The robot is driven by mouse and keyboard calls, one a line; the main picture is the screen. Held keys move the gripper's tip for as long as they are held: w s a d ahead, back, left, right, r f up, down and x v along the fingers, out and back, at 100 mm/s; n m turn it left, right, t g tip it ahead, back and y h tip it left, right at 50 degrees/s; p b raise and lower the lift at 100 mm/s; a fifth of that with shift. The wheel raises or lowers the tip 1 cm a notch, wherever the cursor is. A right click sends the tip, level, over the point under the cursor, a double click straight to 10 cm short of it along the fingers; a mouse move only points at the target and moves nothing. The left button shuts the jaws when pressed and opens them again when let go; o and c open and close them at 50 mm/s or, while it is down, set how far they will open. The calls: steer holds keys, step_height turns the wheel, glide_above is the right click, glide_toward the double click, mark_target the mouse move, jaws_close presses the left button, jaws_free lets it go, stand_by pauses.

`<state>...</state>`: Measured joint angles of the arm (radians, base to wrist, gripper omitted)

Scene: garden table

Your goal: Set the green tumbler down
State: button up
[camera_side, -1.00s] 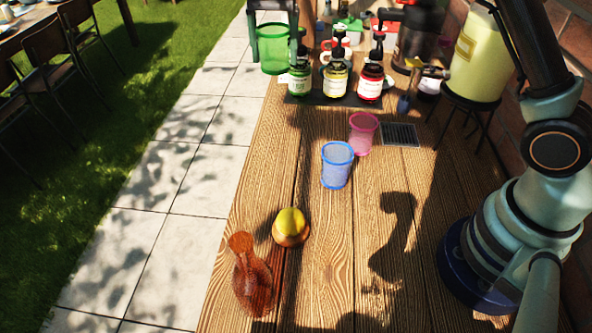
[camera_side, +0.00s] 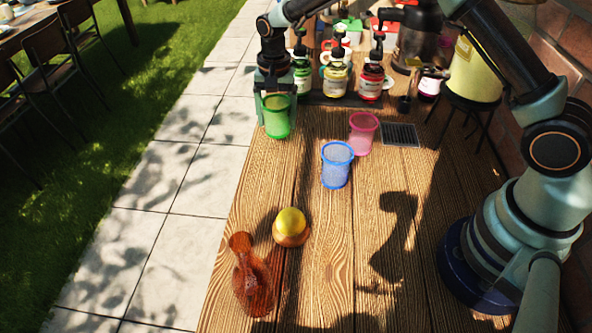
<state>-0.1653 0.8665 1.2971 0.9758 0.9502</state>
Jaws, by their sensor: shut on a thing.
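The green tumbler (camera_side: 277,119) is a clear green cup, upright, at the left edge of the wooden table in the side view. My gripper (camera_side: 275,98) comes down from above and is shut on its upper part. The fingers cover part of the tumbler's rim and sides. I cannot tell whether its base touches the table or hangs just above it.
A blue tumbler (camera_side: 337,166) and a pink tumbler (camera_side: 363,133) stand to the right, near a dark drain grate (camera_side: 401,135). Pump bottles (camera_side: 336,78) stand close behind. Wood between is clear.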

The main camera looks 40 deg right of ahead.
steer(key=shift+f, duration=1.65)
steer(key=shift+f, duration=0.1)
steer(key=o, duration=1.2)
step_height(320, 180, up, 11)
step_height(320, 180, up, 9)
steer(key=n+t, duration=0.1)
steer(key=n, duration=0.1)
glide_above(277, 129)
steer(key=s+d, duration=0.2)
steer(key=d, duration=0.3)
steer(key=s+d+r+n+t, duration=0.1)
steer(key=s+n, duration=0.1)
steer(key=s, duration=0.4)
steer(key=s+d+r+n+t, duration=0.1)
steer(key=s+d+n+t, duration=0.1)
steer(key=s, duration=0.4)
steer(key=s+d+r+n+t, duration=0.1)
steer(key=s+d+n, duration=0.1)
steer(key=s, duration=0.4)
steer(key=shift+d+r+n+t, duration=0.15)
steer(key=shift+r+n+t, duration=0.15)
steer(key=shift+n, duration=0.2)
